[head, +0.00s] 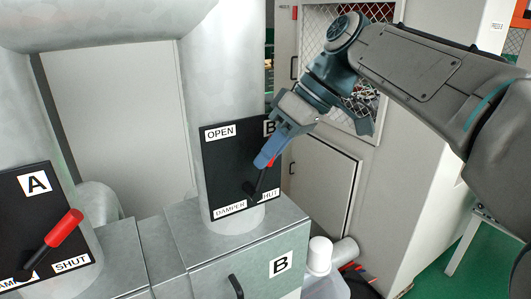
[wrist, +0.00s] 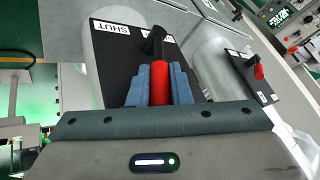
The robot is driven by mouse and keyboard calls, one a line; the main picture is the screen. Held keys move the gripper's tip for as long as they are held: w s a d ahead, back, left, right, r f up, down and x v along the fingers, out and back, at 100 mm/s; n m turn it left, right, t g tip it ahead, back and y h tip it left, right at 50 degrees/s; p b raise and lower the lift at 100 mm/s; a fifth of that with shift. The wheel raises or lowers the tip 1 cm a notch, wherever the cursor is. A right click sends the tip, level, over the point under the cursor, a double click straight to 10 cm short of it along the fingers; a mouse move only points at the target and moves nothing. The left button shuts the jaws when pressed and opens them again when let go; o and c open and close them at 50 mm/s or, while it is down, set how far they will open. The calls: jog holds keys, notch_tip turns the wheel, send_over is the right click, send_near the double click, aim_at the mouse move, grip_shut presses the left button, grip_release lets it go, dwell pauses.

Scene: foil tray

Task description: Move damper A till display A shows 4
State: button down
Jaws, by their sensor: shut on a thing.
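Damper A's black plate (head: 30,185) is at the left of the head view, its red-gripped lever (head: 62,229) tilted up to the right above the SHUT label. Damper B's plate (head: 215,165) is in the middle on its own round duct. My gripper (head: 266,158) is at damper B, not damper A, shut on the red grip of damper B's lever (head: 268,163). In the wrist view, this red grip (wrist: 160,82) lies between the blue fingers. Damper A's red grip (wrist: 259,72) stands apart at the right there. Display A is not visible.
A grey cabinet with a drawer marked B (head: 280,264) sits below damper B. A pale cabinet with a mesh window (head: 325,45) is behind my arm. Open space lies in front of damper A's plate.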

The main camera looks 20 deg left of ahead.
jog(key=shift+r, duration=0.1)
jog(key=c, duration=1.6)
grip_release()
jog(key=p+v, duration=0.1)
jog(key=v, duration=1.2)
jog(key=shift+d+r, duration=0.25)
jog(key=shift+r, duration=0.05)
